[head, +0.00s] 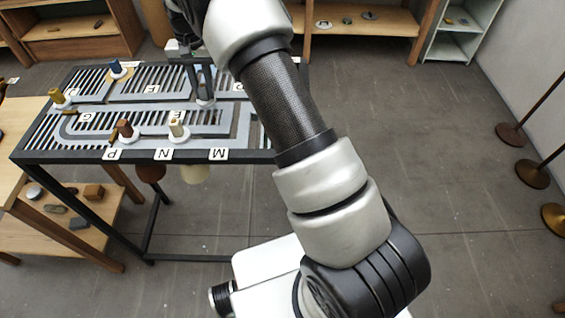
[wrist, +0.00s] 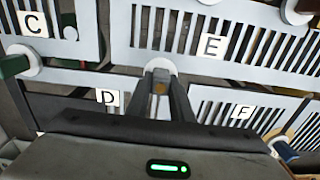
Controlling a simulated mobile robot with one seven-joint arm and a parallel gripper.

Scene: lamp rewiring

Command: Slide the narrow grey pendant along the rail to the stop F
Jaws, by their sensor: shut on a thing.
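My gripper (head: 205,91) is over the slotted table top and shut on an upright peg with a pale round disc (head: 206,102) at its foot. In the wrist view the peg (wrist: 160,87) shows between the fingers, with the disc (wrist: 160,66) just beyond. The peg's colour is hard to make out, and whatever hangs below it is hidden, so I cannot confirm the narrow grey pendant. The label F (head: 152,89) lies left of my gripper in the head view; in the wrist view F (wrist: 243,112) is to the right.
A blue peg (head: 116,68) stands beyond F. Yellow (head: 58,97), red-brown (head: 124,129) and cream (head: 178,128) pegs stand elsewhere on the table top (head: 60,158). A green peg (wrist: 14,66) is near label C (wrist: 32,23). My arm covers the table's right side.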

